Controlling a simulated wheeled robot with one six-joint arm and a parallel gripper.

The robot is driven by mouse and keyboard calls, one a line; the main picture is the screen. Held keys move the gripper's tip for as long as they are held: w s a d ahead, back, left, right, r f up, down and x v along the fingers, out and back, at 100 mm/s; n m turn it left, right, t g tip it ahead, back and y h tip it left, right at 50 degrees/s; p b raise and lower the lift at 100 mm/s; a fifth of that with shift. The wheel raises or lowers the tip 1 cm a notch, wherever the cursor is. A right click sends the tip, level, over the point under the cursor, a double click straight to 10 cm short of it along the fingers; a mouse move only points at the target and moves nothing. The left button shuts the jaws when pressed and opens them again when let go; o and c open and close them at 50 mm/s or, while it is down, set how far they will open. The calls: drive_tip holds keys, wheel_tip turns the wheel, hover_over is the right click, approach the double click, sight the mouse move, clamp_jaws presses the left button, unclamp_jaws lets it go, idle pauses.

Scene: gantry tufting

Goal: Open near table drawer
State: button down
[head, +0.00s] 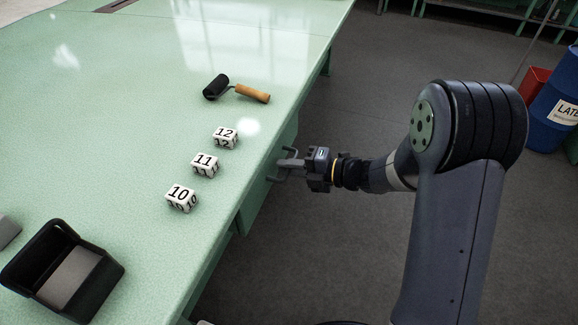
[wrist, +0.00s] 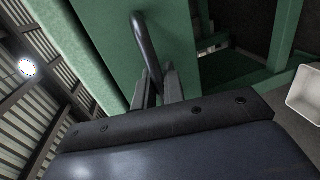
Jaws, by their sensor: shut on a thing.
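The green drawer front (head: 262,190) sits under the edge of the light green table (head: 100,130) in the head view. It also shows in the wrist view (wrist: 175,30). A dark bar handle (wrist: 146,42) stands out from the drawer front in the wrist view; it shows small in the head view (head: 283,179). My gripper (head: 290,163) is at the handle, reaching in from the right. In the wrist view, its fingers (wrist: 159,88) are shut on the handle's lower part. The drawer's inside is not visible.
White number blocks 10 (head: 181,198), 11 (head: 205,165) and 12 (head: 225,138) stand near the table edge. A roller with a wooden handle (head: 237,89) and a black tray (head: 62,270) lie on the table. The floor (head: 345,230) beside the table is clear. A blue barrel (head: 558,105) stands far right.

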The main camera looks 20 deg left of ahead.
drive_tip(key=shift+d, duration=0.1)
drive_tip(key=f+p+v, duration=0.2)
drive_tip(key=p+v, duration=0.3)
drive_tip(key=v, duration=0.6)
drive_tip(key=d+f+p+v, duration=0.1)
drive_tip(key=p+v, duration=0.4)
drive_tip(key=v, duration=0.7)
drive_tip(key=shift+f, duration=0.85)
drive_tip(key=c, duration=1.5)
unclamp_jaws()
drive_tip(key=shift+c, duration=0.2)
drive_tip(key=shift+w+d, duration=0.1)
drive_tip(key=shift+d, duration=0.05)
drive_tip(key=w+p+v, duration=0.1)
drive_tip(key=v, duration=0.9)
drive_tip(key=shift+s+d, duration=0.25)
drive_tip(key=shift+s, duration=0.25)
